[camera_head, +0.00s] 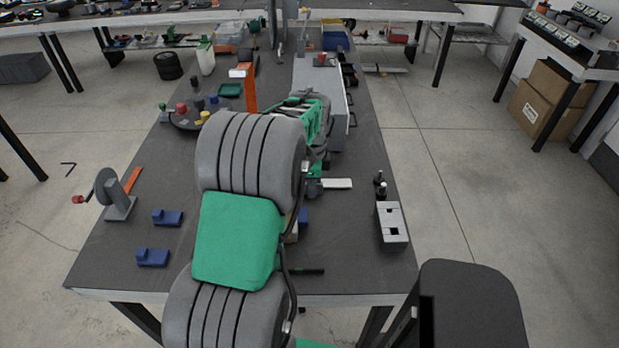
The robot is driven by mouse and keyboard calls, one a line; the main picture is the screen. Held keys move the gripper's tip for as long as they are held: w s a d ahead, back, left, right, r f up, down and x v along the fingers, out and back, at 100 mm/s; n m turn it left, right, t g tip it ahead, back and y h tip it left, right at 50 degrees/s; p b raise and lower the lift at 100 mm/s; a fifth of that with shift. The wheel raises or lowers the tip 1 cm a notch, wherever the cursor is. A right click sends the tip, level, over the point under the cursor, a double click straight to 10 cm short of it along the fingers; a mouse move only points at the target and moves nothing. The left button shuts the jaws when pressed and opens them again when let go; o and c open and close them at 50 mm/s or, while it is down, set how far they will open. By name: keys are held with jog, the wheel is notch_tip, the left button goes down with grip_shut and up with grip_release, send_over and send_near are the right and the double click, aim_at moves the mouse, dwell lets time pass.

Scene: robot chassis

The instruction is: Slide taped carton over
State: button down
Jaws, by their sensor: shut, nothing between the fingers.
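My arm, with grey rounded links and green covers, reaches over the middle of the dark table (345,255). My gripper (314,188) is at its far end, low over the table and partly hidden by the arm. It is shut, with nothing seen held. A small tan surface (292,238), possibly part of the taped carton, shows at the arm's right edge, nearer the camera than the gripper. The arm hides most of it, and I see no tape on it. I cannot tell whether the gripper touches anything.
A white-ended piece (337,184) lies right of the gripper. A grey block with square holes (391,226) stands near the right edge. Blue blocks (167,217) and a grey crank device (117,195) are at left. A long grey case (322,80) stands behind. The front right tabletop is mostly clear.

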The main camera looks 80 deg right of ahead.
jog(key=w+f+p, duration=0.1)
jog(key=w, duration=0.1)
jog(key=w+f, duration=0.1)
jog(key=f, duration=0.1)
jog(key=shift+w+a+f+p, duration=0.3)
jog(key=shift+w+a+p, duration=0.05)
jog(key=shift+w+a, duration=0.05)
jog(key=shift+w+f, duration=0.1)
jog(key=shift+w, duration=0.05)
jog(key=shift+w, duration=0.1)
jog(key=shift+w+a, duration=0.1)
jog(key=shift+w, duration=0.6)
